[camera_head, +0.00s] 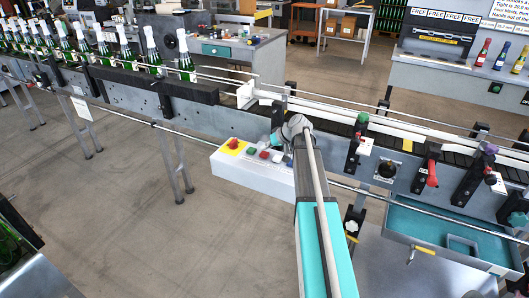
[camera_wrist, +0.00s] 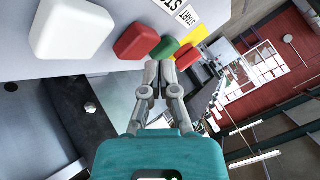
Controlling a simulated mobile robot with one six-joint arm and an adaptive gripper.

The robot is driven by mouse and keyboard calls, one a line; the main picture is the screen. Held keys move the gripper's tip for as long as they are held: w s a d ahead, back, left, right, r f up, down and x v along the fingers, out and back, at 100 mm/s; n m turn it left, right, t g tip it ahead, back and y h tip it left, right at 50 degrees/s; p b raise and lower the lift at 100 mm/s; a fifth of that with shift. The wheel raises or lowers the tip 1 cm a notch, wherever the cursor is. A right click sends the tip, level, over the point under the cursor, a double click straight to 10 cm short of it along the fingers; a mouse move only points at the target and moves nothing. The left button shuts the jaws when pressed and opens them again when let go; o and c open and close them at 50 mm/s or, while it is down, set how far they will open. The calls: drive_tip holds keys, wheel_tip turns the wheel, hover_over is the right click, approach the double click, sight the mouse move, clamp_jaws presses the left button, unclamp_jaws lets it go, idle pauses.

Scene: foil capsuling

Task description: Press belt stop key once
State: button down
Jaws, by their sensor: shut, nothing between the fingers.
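The control box (camera_head: 240,172) hangs on the near side of the conveyor. In the wrist view its face carries a red square key (camera_wrist: 135,41), which seems to be the stop key from the partly cut-off label above it. A green key (camera_wrist: 165,48) sits to its right by the START label (camera_wrist: 188,15), and a large white key (camera_wrist: 72,28) to its left. My gripper (camera_wrist: 160,70) is shut and empty, its tips just below the green and red keys in that view; contact cannot be told.
A red mushroom button on a yellow plate (camera_head: 233,146) is at the box's left end. Foil-topped bottles (camera_head: 152,48) stand on the conveyor at upper left. Clamps with coloured knobs (camera_head: 431,174) and a teal tray (camera_head: 450,232) are at right.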

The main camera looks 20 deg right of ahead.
sight(265, 153)
drive_tip(key=shift+r, duration=0.1)
idle(0.3)
drive_tip(key=shift+r+p, duration=2.5)
drive_tip(key=shift+p, duration=0.05)
drive_tip(key=s+a+f+g+h, duration=0.2)
drive_tip(key=s+a+g+h, duration=0.1)
drive_tip(key=s+a, duration=0.8)
drive_tip(key=s+a+f+g+h, duration=0.3)
drive_tip(key=s+a, duration=0.9)
drive_tip(key=s, duration=0.2)
drive_tip(key=shift+s+g+p, duration=0.2)
drive_tip(key=shift+g+p, duration=0.1)
drive_tip(key=shift+p, duration=0.05)
